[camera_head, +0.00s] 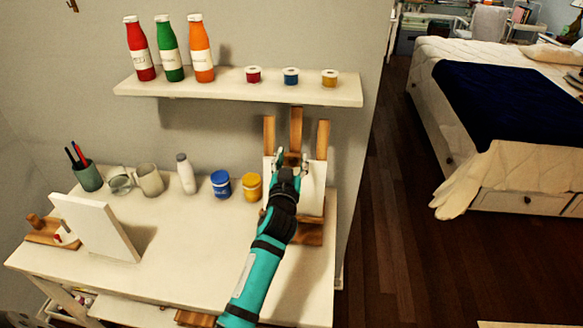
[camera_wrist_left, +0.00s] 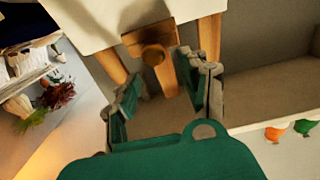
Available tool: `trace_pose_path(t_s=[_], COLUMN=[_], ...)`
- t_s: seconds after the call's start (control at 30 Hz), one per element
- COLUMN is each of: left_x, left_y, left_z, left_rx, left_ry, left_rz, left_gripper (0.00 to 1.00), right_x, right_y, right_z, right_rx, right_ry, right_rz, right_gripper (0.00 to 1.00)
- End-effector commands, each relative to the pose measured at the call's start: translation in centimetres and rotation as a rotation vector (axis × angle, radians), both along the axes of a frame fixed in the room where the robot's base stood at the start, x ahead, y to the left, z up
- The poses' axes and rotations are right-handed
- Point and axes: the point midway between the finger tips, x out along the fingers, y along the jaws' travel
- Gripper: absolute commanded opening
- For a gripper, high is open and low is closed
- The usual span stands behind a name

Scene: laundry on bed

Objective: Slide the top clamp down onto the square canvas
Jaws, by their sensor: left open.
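The wooden easel (camera_head: 296,130) stands at the right end of the white desk, with the white square canvas (camera_head: 315,180) on it, partly covered by my arm. My left gripper (camera_head: 291,158) is open in front of the easel, near the canvas's top edge. In the left wrist view, the wooden top clamp (camera_wrist_left: 150,45) with its round knob sits at the canvas (camera_wrist_left: 90,18) edge. The open fingers (camera_wrist_left: 160,75) of my left gripper point toward the clamp, one on each side of it. I cannot tell whether they touch it. My right gripper is not in view.
A wall shelf (camera_head: 240,90) above the desk holds several bottles and paint jars. A blue jar (camera_head: 221,184) and a yellow jar (camera_head: 252,186) stand left of the easel. A second white canvas (camera_head: 95,228) leans at the desk's left. The desk's middle (camera_head: 190,250) is clear.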

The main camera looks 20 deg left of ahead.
Motion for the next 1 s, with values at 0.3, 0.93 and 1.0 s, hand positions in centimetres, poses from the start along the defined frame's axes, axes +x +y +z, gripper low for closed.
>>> trace_pose_path(t_s=[0.3, 0.93, 1.0], left_x=[0.0, 0.0, -0.2], left_y=[0.0, 0.0, 0.1], left_z=[6.0, 7.4, 7.1], left_rx=[0.001, 0.001, -0.001], left_ry=[-0.003, 0.001, 0.01], left_rz=[0.001, 0.0, 0.001], left_gripper=[0.45, 0.45, 0.45], right_x=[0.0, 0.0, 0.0], right_y=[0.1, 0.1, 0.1], right_z=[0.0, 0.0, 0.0], right_rx=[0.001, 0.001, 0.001], right_ry=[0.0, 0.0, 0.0], right_rz=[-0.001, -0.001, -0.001], right_gripper=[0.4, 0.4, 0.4])
